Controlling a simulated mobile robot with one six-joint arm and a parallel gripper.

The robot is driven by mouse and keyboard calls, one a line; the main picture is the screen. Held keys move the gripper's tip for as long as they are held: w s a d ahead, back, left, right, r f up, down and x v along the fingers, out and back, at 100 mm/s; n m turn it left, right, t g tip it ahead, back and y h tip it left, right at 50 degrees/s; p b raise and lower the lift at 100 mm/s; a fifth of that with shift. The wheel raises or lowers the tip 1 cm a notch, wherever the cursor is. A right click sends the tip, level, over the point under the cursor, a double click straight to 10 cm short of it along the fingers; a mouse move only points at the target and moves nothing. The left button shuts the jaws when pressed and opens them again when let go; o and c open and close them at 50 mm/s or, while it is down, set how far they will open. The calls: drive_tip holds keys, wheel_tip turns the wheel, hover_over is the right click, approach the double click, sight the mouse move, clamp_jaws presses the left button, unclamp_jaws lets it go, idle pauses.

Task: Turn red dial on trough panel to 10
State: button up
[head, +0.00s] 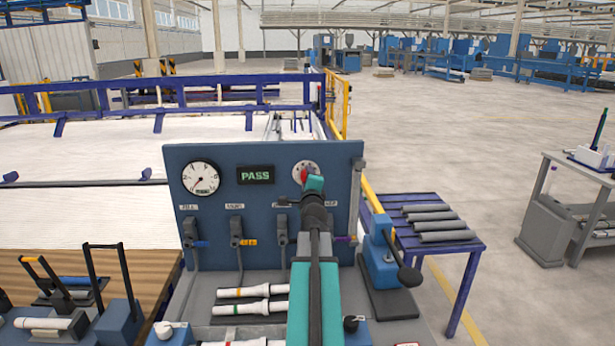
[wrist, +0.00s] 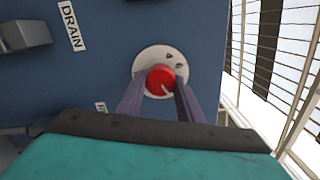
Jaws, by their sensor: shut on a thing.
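The red dial (wrist: 160,79) sits on a round white scale plate (wrist: 150,60) on the blue panel (head: 270,205). In the wrist view my gripper (wrist: 160,88) has one finger on each side of the dial and is shut on it. A light pointer mark shows on the dial's lower right; the scale numbers are too small to read. In the head view my arm covers most of the dial, and only a bit of red (head: 304,175) shows at the upper right of the panel.
A gauge (head: 201,179) and a display reading PASS (head: 255,175) are left of the dial. Valves with colored handles (head: 237,240) line the panel below. White pipes (head: 252,307) lie on the bench in front. A blue press (head: 381,260) stands right, beside a table with grey pipes (head: 430,214).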

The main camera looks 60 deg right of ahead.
drive_tip(key=shift+s+d, duration=0.1)
idle(0.3)
drive_tip(key=o, duration=1.1)
drive_tip(key=shift+c, duration=0.2)
drive_tip(key=b+v, duration=0.3)
drive_tip(key=v, duration=0.2)
drive_tip(key=shift+s+a+f, duration=0.1)
drive_tip(key=shift+a+f, duration=0.05)
drive_tip(key=shift+a, duration=0.3)
drive_tip(key=shift+s+a+b, duration=0.1)
drive_tip(key=shift+a+b, duration=0.15)
drive_tip(key=shift+b, duration=0.9)
drive_tip(key=b+v, duration=0.2)
drive_tip(key=b, duration=0.4)
drive_tip(key=shift+s+d, duration=0.1)
drive_tip(key=shift+d, duration=0.05)
